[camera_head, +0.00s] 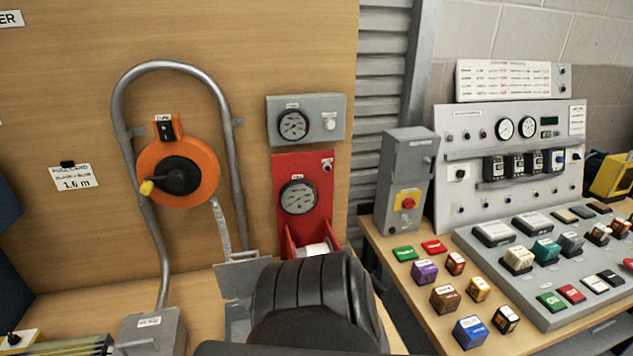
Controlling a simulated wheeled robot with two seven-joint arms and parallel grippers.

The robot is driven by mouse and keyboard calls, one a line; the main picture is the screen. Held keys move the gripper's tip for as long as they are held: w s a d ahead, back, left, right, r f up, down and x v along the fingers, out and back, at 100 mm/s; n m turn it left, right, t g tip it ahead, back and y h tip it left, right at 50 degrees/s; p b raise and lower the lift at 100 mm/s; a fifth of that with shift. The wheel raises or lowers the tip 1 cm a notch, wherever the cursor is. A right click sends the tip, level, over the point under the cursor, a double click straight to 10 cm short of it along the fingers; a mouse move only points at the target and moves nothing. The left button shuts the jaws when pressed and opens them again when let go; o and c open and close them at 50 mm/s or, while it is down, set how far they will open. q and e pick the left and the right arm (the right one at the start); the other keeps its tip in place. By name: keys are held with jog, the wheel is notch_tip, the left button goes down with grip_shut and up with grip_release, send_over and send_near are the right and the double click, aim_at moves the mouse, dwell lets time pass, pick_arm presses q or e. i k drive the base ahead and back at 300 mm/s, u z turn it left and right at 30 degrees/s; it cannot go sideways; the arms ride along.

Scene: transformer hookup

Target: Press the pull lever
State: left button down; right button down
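I cannot tell for certain which part is the pull lever. An orange disc (207,150) on the wooden board carries a black hub (178,176) with a short yellow-tipped handle (147,188) pointing left. A perforated metal strip (222,228) runs down from the disc's right side to a grey bracket (243,277). A red panel (313,167) to the right has a gauge and, below it, red side plates around a white part, partly hidden. A dark ribbed part of my own arm fills the bottom centre. No fingertips of either gripper show.
A bent metal tube (168,66) arches around the disc. A grey box (150,332) stands at its lower left end. On the right, a table holds a grey switch box (402,165), several coloured blocks and a control console (510,262). My arm hides the bench's middle.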

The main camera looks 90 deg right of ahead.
aim_at(382, 291)
jog(key=k, duration=0.9)
jog(key=z, duration=1.9)
